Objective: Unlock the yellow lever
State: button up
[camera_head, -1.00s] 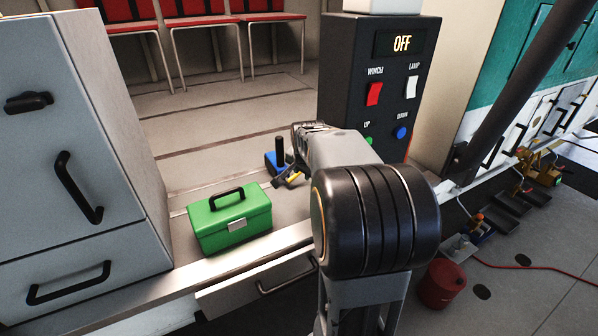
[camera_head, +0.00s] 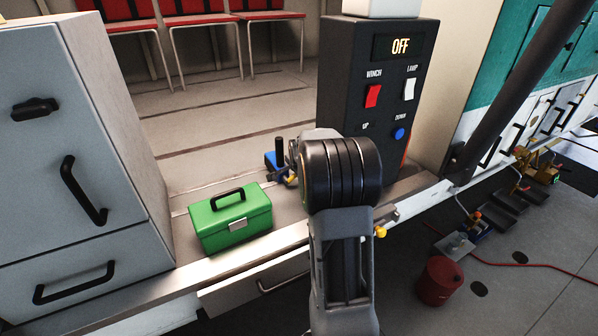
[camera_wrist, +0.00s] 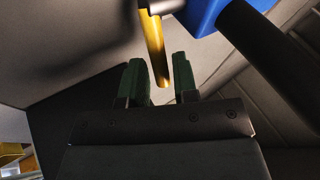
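The yellow lever (camera_wrist: 152,45) hangs down in the wrist view, attached beside a blue body (camera_wrist: 203,14). Its lower end is between the dark green fingers of my gripper (camera_wrist: 160,82), near their tips. The fingers stand apart, with a visible gap on both sides of the lever. In the head view the blue body (camera_head: 271,161) with an upright black handle (camera_head: 279,148) sits on the deck behind the green toolbox. Only a small bit of yellow (camera_head: 291,180) shows there, and my arm hides most of the gripper.
A green toolbox (camera_head: 229,224) stands close left of my arm. A black control box (camera_head: 341,95) reading OFF stands behind right, with a red winch switch (camera_head: 373,96). A grey cabinet (camera_head: 60,130) rises at left. A yellow knob (camera_head: 380,231) shows at the deck's front edge.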

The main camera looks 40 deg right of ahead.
jog(key=shift+x, duration=1.05)
grip_shut()
